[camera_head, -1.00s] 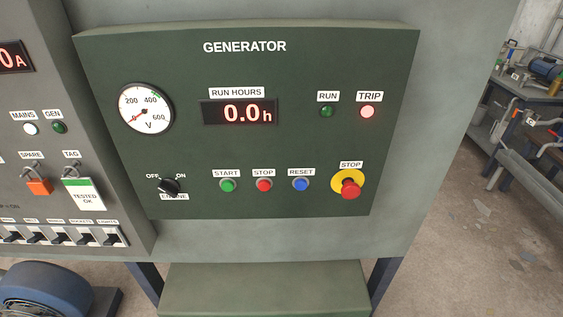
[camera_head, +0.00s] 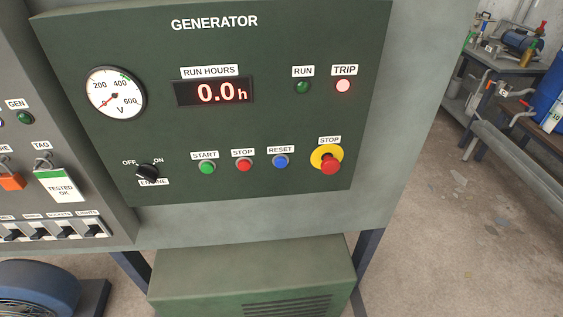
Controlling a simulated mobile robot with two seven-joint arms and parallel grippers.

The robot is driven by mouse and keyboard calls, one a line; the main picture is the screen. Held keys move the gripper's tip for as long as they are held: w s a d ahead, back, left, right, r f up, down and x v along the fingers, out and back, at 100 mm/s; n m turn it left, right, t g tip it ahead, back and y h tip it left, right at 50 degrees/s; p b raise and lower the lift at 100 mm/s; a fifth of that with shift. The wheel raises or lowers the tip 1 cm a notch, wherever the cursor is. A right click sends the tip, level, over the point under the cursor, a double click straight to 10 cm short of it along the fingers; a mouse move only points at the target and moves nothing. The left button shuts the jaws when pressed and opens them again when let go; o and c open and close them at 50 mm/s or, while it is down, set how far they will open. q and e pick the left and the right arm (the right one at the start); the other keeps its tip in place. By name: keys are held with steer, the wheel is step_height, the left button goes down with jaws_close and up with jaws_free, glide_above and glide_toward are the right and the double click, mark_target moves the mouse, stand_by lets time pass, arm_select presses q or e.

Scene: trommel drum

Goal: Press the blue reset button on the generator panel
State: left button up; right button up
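The dark green generator panel (camera_head: 240,125) fills the middle of the head view. The blue reset button (camera_head: 280,162) is in its lower row, under a RESET label. To its left are the red stop button (camera_head: 244,164) and the green start button (camera_head: 207,167). To its right is a red mushroom stop (camera_head: 330,165) on a yellow disc. The TRIP lamp (camera_head: 343,86) glows pale red and the RUN lamp (camera_head: 303,87) is dark green. Neither of my grippers is in view.
A black engine switch (camera_head: 147,171) sits at the panel's lower left. A grey cabinet with breakers (camera_head: 92,229) adjoins on the left. A green housing (camera_head: 255,270) stands below, with a blue motor (camera_head: 40,287) at lower left. Floor at the right is open before a workbench (camera_head: 500,62).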

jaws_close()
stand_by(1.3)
